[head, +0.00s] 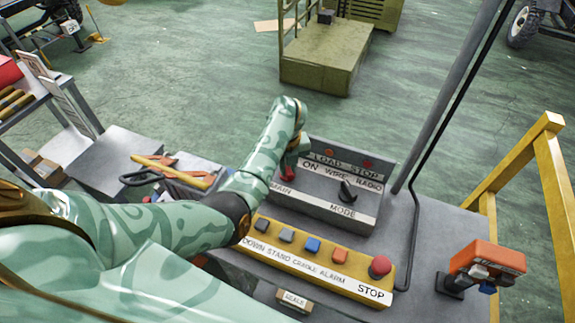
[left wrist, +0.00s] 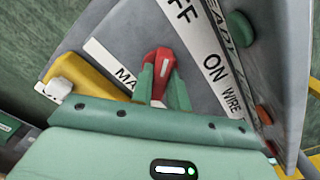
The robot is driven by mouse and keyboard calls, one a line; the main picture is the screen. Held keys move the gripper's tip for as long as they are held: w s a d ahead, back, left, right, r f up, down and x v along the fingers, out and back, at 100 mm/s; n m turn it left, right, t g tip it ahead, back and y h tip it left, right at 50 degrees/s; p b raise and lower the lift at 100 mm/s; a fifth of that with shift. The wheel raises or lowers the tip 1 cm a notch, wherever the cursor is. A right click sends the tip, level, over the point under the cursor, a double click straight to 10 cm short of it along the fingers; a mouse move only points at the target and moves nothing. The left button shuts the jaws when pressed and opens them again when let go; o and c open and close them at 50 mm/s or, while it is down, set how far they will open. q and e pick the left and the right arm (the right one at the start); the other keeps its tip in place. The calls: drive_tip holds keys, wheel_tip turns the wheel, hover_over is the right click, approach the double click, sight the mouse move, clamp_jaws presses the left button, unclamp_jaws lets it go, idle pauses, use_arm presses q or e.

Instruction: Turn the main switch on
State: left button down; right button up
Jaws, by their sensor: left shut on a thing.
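The main switch is a red rotary handle (head: 288,174) on the sloped grey panel (head: 322,212), above the white MAIN label. In the left wrist view the red handle (left wrist: 164,66) has a white line and points up in the picture. OFF and ON are printed on the white strip beside it. I cannot tell exactly which mark it lines up with. My left gripper (head: 293,158) reaches down over the switch from above. Its green fingers (left wrist: 164,92) are shut on the handle, one on each side. My right gripper is not in view.
A black MODE knob (head: 347,191) sits right of the switch. In front is a yellow button box (head: 318,270) with a red STOP button (head: 380,266). A grey post (head: 447,95) and an orange device (head: 487,262) stand to the right. A tray with tools (head: 175,172) is left.

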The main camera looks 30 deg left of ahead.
use_arm(q)
drive_tip(key=m+p, duration=0.1)
drive_tip(key=m, duration=0.3)
drive_tip(key=shift+r, duration=0.1)
drive_tip(key=m+p, duration=0.1)
drive_tip(key=m, duration=0.3)
drive_tip(key=shift+m, duration=0.4)
drive_tip(key=m+p, duration=0.1)
drive_tip(key=m, duration=0.3)
drive_tip(key=shift+p, duration=0.3)
drive_tip(key=shift+m+p, duration=0.55)
drive_tip(key=shift+m, duration=1.45)
drive_tip(key=c, duration=1.4)
unclamp_jaws()
drive_tip(key=shift+o, duration=0.2)
